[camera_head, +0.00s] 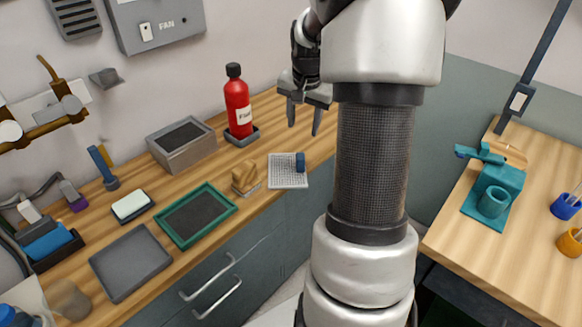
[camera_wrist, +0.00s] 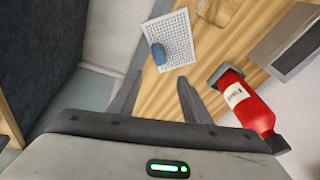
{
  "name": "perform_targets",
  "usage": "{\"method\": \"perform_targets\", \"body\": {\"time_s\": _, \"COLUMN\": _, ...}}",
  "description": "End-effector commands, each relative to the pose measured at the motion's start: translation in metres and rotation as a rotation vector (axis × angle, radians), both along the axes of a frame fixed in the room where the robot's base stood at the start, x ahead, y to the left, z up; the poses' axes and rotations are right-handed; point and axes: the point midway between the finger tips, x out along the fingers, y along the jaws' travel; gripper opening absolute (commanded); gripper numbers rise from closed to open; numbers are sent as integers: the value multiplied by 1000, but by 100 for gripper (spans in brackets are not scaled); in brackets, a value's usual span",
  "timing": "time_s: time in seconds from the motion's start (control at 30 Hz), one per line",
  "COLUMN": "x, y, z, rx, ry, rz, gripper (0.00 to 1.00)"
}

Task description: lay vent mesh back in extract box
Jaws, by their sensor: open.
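The vent mesh (camera_head: 284,174) is a pale perforated square lying flat on the wooden worktop near its front edge, with a blue knob (camera_head: 300,162) towards one side. It also shows in the wrist view (camera_wrist: 181,36), with its knob (camera_wrist: 158,54) at the near left. The extract box (camera_head: 187,154) is a grey box with a dark recessed top, against the back wall left of the mesh; part of it shows at the wrist view's right edge (camera_wrist: 283,68). My gripper (camera_head: 304,118) is open and empty, above the worktop's right part, apart from the mesh.
A red bottle (camera_head: 238,105) in a grey holder stands between the box and my gripper. A wooden block-like object (camera_head: 246,177) sits just left of the mesh. A green-rimmed tray (camera_head: 233,207) and grey tray (camera_head: 130,262) lie further left. A second bench (camera_head: 507,255) is at right.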

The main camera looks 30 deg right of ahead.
Motion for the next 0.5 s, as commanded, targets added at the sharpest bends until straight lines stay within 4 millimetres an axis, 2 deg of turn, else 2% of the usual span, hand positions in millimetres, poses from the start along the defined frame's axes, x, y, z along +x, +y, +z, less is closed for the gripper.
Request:
{"method": "perform_targets", "body": {"time_s": 0.1, "x": -13, "y": 6, "z": 8, "rx": -112, "ry": -16, "rz": 252, "gripper": 44}}
{"method": "perform_targets", "body": {"time_s": 0.27, "x": -20, "y": 10, "z": 10, "rx": -192, "ry": -17, "rz": 425, "gripper": 44}}
{"method": "perform_targets", "body": {"time_s": 0.37, "x": -17, "y": 8, "z": 0, "rx": -201, "ry": -15, "rz": 449, "gripper": 44}}
{"method": "perform_targets", "body": {"time_s": 0.5, "x": -8, "y": 4, "z": -28, "rx": -198, "ry": -14, "rz": 450, "gripper": 44}}
